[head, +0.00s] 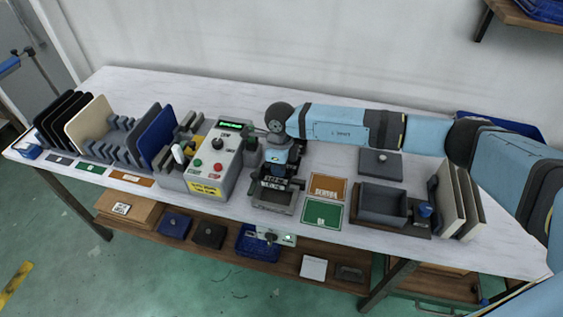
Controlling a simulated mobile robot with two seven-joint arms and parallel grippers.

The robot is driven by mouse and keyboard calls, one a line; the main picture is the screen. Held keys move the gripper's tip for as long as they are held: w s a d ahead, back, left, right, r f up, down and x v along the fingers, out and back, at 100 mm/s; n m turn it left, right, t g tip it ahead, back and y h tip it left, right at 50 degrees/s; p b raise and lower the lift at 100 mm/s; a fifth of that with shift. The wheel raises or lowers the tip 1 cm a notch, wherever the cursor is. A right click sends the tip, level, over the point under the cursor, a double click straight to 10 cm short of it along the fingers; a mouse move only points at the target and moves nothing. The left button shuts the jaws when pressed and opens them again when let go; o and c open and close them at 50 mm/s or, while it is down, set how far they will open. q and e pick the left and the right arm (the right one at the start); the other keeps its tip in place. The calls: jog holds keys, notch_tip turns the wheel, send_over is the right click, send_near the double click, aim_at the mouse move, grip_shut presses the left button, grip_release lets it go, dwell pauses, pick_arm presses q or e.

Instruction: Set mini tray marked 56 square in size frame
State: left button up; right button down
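My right gripper (278,180) points down near the front middle of the table, right of the control box. Directly below it is a small grey rectangular frame or tray (273,207), partly hidden by the fingers. I cannot tell whether the fingers touch it, hold something or are open. No mark reading 56 is legible, so I cannot single out the mini tray. My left gripper is not in view.
A control box (213,160) with buttons stands to the left, beside a rack of upright panels (125,140). An orange card (328,188) and green card (322,213) lie right of my gripper. A grey open box (383,206) and upright panels (452,200) stand farther right.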

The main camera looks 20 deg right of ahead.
jog(key=shift+f+b, duration=0.55)
jog(key=shift+f, duration=0.45)
jog(key=shift+f+b, duration=1.5)
jog(key=shift+f, duration=0.8)
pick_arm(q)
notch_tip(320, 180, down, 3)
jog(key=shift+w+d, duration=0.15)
pick_arm(e)
jog(key=shift+s+f, duration=0.1)
jog(key=shift+f, duration=0.05)
